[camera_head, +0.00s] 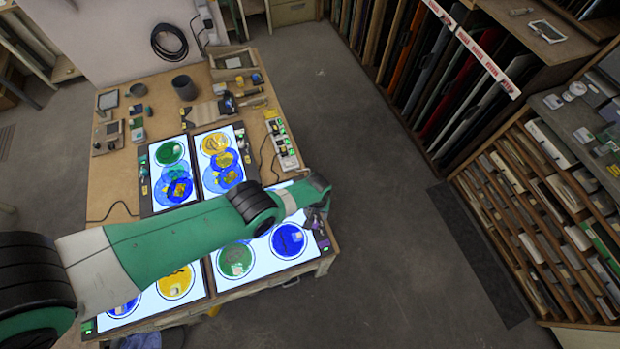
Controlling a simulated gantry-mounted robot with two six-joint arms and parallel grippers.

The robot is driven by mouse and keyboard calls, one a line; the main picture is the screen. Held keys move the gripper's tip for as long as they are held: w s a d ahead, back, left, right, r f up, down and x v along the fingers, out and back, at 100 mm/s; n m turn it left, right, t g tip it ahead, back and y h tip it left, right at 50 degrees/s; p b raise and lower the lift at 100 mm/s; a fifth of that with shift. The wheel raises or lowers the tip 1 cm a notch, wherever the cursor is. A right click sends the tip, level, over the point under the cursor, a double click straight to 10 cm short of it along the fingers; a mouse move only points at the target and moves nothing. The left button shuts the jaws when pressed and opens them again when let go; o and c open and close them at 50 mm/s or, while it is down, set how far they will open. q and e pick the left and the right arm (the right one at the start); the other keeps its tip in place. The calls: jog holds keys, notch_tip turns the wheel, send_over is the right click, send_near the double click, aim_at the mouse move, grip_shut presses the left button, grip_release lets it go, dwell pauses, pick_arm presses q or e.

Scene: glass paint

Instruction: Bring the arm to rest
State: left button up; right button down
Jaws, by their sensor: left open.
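My left arm comes in from the left, green with black joints, and stretches across the light panels on the workbench. My left gripper (318,216) is at the arm's far end, above the bench's right edge. It is small and dark here and holds nothing that I can make out. The lit panels carry coloured glass discs: a green disc (235,259), a blue disc (288,240) and a yellow disc (176,283) show in front of the arm. My arm hides part of the panels. My right gripper is not in view.
The wooden workbench (115,180) also holds a dark cup (184,87), a power strip (284,145) and small tools at its back. Racks of glass sheets (440,75) and a slotted shelf (535,210) stand at the right.

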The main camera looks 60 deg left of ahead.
pick_arm(q)
jog(key=shift+d, duration=0.1)
dwell(0.3)
